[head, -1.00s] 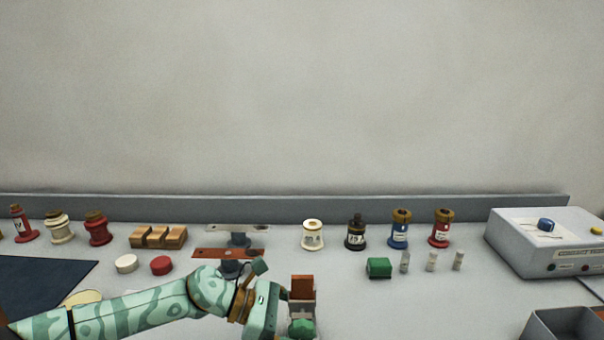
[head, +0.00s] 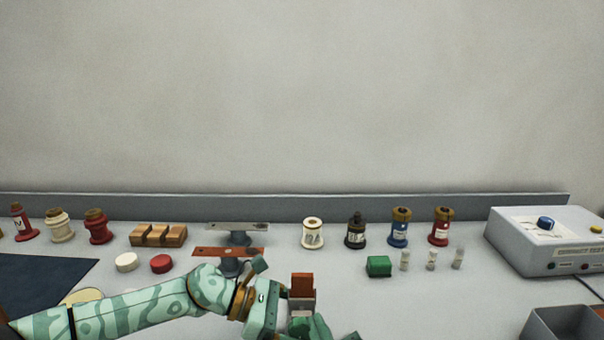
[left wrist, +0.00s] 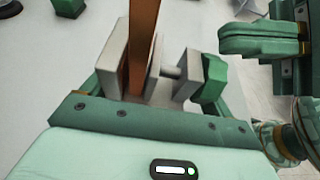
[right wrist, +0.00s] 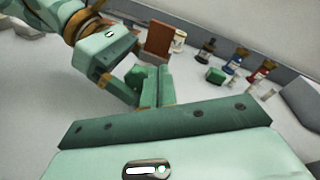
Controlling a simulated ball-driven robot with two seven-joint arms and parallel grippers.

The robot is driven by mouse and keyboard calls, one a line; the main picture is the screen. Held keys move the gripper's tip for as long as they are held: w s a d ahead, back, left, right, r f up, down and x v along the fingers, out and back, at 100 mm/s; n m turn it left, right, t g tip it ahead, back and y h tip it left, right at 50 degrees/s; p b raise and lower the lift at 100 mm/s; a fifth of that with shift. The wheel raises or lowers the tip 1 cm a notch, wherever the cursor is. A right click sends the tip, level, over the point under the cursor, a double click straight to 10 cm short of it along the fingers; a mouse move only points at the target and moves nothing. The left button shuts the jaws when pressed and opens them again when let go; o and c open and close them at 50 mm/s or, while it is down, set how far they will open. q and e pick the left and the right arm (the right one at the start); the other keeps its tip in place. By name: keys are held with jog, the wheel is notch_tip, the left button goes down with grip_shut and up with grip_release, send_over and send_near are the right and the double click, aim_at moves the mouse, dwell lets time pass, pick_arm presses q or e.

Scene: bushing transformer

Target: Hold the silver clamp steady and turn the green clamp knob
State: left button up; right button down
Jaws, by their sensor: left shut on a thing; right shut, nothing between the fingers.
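The silver clamp (left wrist: 113,52) stands upright around a copper-brown bar (left wrist: 143,45) in the left wrist view. Its green knob (left wrist: 213,80) sits on a short screw at the right side. My left gripper (head: 284,316) is shut on the clamp; its grip is partly hidden. My right gripper (left wrist: 232,40) is shut and empty, with its fingertips close to the knob but seemingly apart from it. In the head view, the right gripper (head: 318,326) is beside the clamp (head: 301,303) at the bottom edge. The right wrist view shows its closed fingers (right wrist: 158,84) beside my left gripper.
Bushings, such as the white one (head: 312,233), line the back. Two flat bars on stands (head: 228,252) are behind my left arm. A grey control box (head: 545,240) is far right.

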jog(key=shift+s+a+f, duration=0.1)
jog(key=shift+a+f, duration=0.2)
jog(key=shift+f, duration=0.4)
dwell(0.6)
pick_arm(q)
jog(key=shift+o, duration=0.2)
jog(key=shift+s, duration=0.1)
pick_arm(e)
jog(key=shift+s+d+f, duration=0.1)
jog(key=shift+d+f, duration=0.25)
jog(key=shift+f, duration=0.2)
jog(key=shift+d+f, duration=0.3)
jog(key=shift+f, duration=0.25)
pick_arm(q)
jog(key=shift+d, duration=0.15)
pick_arm(e)
jog(key=shift+f, duration=0.2)
jog(key=shift+d, duration=0.3)
pick_arm(q)
jog(key=shift+f, duration=0.1)
jog(key=shift+c, duration=0.2)
pick_arm(e)
jog(key=shift+r, duration=0.15)
pick_arm(q)
jog(key=shift+a, duration=0.2)
pick_arm(e)
jog(key=v, duration=0.5)
jog(key=shift+s+a, duration=0.35)
